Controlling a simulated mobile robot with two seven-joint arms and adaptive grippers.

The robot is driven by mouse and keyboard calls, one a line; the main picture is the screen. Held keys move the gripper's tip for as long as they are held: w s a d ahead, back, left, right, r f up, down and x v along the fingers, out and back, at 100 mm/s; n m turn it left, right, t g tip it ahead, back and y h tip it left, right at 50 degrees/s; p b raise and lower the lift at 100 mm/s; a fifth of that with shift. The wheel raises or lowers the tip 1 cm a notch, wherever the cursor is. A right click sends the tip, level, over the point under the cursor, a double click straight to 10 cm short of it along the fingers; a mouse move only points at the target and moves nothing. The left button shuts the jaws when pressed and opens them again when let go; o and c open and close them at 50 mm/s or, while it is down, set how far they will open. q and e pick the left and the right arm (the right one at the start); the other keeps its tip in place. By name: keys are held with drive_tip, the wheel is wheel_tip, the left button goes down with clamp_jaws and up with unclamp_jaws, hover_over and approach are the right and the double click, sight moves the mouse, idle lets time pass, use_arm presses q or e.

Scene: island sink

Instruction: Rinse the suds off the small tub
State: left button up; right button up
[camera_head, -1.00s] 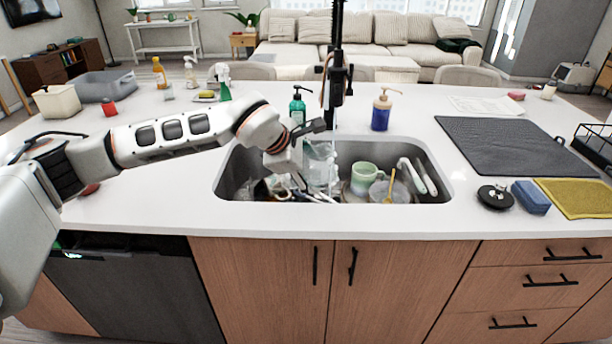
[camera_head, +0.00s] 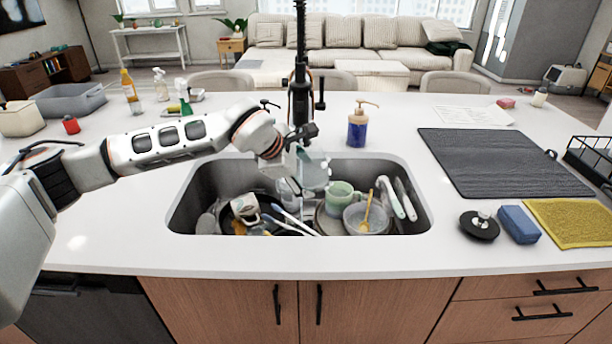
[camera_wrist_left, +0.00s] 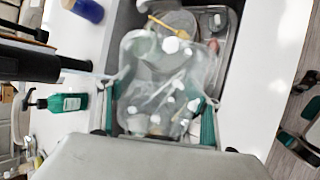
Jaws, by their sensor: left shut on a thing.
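The small tub (camera_head: 314,172) is clear, and white suds blobs show on it in the left wrist view (camera_wrist_left: 165,80). My left gripper (camera_head: 290,165) is shut on the tub, with a green-padded finger at each side of it in the left wrist view (camera_wrist_left: 160,122). The tub is tilted and held above the back middle of the sink (camera_head: 190,205), close to the black faucet (camera_head: 300,95). I cannot make out running water. My right gripper is not in view.
The sink holds a green mug (camera_head: 341,196), a bowl with a yellow utensil (camera_head: 360,218), a white cup (camera_head: 245,208) and other dishes. A blue soap bottle (camera_head: 357,130) stands behind. A dark drying mat (camera_head: 500,162) and blue sponge (camera_head: 519,224) lie right.

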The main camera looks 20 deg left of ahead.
sight(303, 165)
use_arm(q)
drive_tip(key=shift+w+a+f, duration=0.2)
drive_tip(key=shift+w+a, duration=0.2)
drive_tip(key=shift+w, duration=0.55)
drive_tip(key=shift+w+a+f, duration=0.2)
drive_tip(key=shift+w+a, duration=0.15)
drive_tip(key=shift+w, duration=0.55)
drive_tip(key=shift+w+a+f, duration=0.2)
drive_tip(key=shift+w+a, duration=0.2)
drive_tip(key=shift+w, duration=0.55)
drive_tip(key=w+a+f, duration=0.1)
drive_tip(key=w+a, duration=0.1)
drive_tip(key=w, duration=0.4)
drive_tip(key=shift+w+a+f, duration=0.15)
drive_tip(key=shift+a, duration=0.1)
drive_tip(key=shift+d, duration=0.15)
drive_tip(key=shift+w+d, duration=0.25)
drive_tip(key=shift+d, duration=0.15)
drive_tip(key=shift+s+a, duration=0.1)
drive_tip(key=shift+a, duration=0.1)
drive_tip(key=shift+s+a, duration=0.15)
drive_tip(key=shift+a, duration=0.25)
drive_tip(key=shift+d, duration=0.2)
drive_tip(key=shift+w+d, duration=0.25)
drive_tip(key=shift+d, duration=0.15)
